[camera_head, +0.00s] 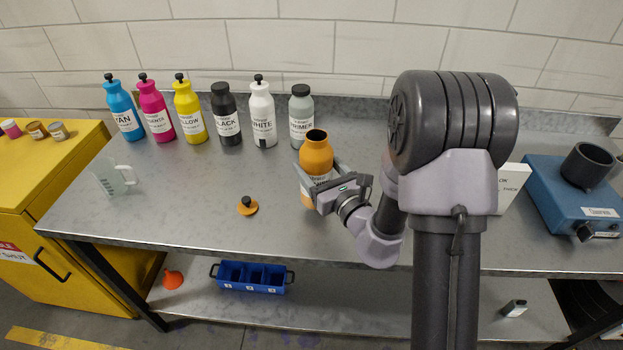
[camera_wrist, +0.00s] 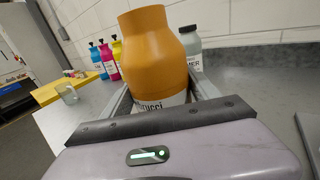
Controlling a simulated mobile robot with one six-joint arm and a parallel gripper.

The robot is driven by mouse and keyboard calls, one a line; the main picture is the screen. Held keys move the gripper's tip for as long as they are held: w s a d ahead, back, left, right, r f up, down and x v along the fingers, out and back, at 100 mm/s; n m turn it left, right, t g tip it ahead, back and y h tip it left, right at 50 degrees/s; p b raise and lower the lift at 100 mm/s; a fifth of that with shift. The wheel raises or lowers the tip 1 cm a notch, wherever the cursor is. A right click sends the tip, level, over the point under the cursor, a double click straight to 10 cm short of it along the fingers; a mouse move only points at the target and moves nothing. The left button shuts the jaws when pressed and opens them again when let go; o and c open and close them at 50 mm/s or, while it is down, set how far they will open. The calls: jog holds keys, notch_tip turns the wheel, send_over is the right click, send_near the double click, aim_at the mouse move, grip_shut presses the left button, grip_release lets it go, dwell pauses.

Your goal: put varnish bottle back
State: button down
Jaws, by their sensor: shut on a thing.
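The varnish bottle is the orange-brown bottle (camera_head: 316,152) with no cap on its dark open mouth. It stands upright between the fingers of my gripper (camera_head: 322,180), which is shut on it. In the wrist view the orange bottle (camera_wrist: 152,50) fills the middle, with a partly hidden white label. An orange cap with a dark knob (camera_head: 248,206) lies on the table to the left of the bottle. I cannot tell whether the bottle's base touches the table.
A row of bottles stands at the back: cyan (camera_head: 122,112), magenta, yellow, black, white (camera_head: 262,115) and grey primer (camera_head: 301,115). A clear beaker (camera_head: 112,178) is at left. A blue device (camera_head: 575,195) and white box (camera_head: 513,185) are at right. The front middle table is clear.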

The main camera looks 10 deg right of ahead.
jog(key=f+b, duration=0.1)
jog(key=w+f, duration=0.1)
jog(key=w+f+b, duration=0.1)
jog(key=f, duration=0.1)
jog(key=shift+w+a+b, duration=0.25)
jog(key=shift+b, duration=0.1)
jog(key=shift+r, duration=0.2)
jog(key=c, duration=0.6)
grip_release()
jog(key=shift+f, duration=0.25)
jog(key=shift+c, duration=0.2)
jog(key=o, duration=0.4)
jog(key=shift+o, duration=0.2)
jog(key=shift+r, duration=0.15)
